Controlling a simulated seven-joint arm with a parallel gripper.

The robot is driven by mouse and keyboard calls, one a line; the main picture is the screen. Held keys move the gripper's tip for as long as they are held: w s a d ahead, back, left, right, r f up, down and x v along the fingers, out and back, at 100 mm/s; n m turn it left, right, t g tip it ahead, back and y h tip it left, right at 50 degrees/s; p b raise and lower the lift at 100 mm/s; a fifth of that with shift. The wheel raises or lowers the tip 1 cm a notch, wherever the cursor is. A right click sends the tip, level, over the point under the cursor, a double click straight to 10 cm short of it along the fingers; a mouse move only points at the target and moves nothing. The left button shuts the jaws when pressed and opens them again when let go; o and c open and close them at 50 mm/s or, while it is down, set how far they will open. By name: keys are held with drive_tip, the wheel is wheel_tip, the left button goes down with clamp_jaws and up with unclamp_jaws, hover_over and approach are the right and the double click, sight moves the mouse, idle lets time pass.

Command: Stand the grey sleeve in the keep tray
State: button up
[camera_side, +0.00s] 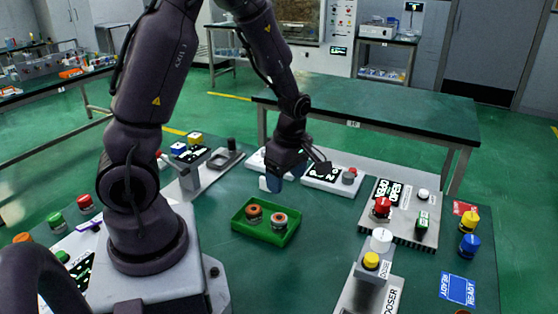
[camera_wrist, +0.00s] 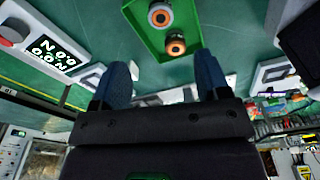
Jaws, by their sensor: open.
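My gripper (camera_side: 287,174) is open and empty above the table, behind the green tray. Its two blue fingers also show wide apart in the wrist view (camera_wrist: 160,76). The green tray (camera_side: 264,239), the likely keep tray, holds two short round parts. One part (camera_side: 254,212) has an orange-brown top; the other (camera_side: 279,219) has a greyer rim and an orange-brown centre. Both also lie in the tray (camera_wrist: 148,41) in the wrist view. I cannot tell for sure which thing is the grey sleeve. A small dark upright cylinder (camera_side: 231,145) stands on a grey fixture at the back left.
The grey fixture (camera_side: 206,170) lies left of my gripper. White panels with displays (camera_side: 335,177) lie behind it. A panel with a red button (camera_side: 382,207) and a doser (camera_side: 369,270) stand at the right. Table around the green tray is clear.

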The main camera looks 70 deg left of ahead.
drive_tip(key=s+d+r+m+t, duration=0.3)
drive_tip(key=d+r+m, duration=0.3)
drive_tip(key=r+m, duration=0.4)
drive_tip(key=s+d+r+m+t+h, duration=0.1)
drive_tip(key=s+d+r+m+t, duration=0.2)
drive_tip(key=r+m, duration=0.7)
drive_tip(key=s+d+m, duration=0.2)
drive_tip(key=d+m, duration=0.2)
drive_tip(key=shift+s+d, duration=0.15)
drive_tip(key=shift+s, duration=0.05)
drive_tip(key=shift+r, duration=0.1)
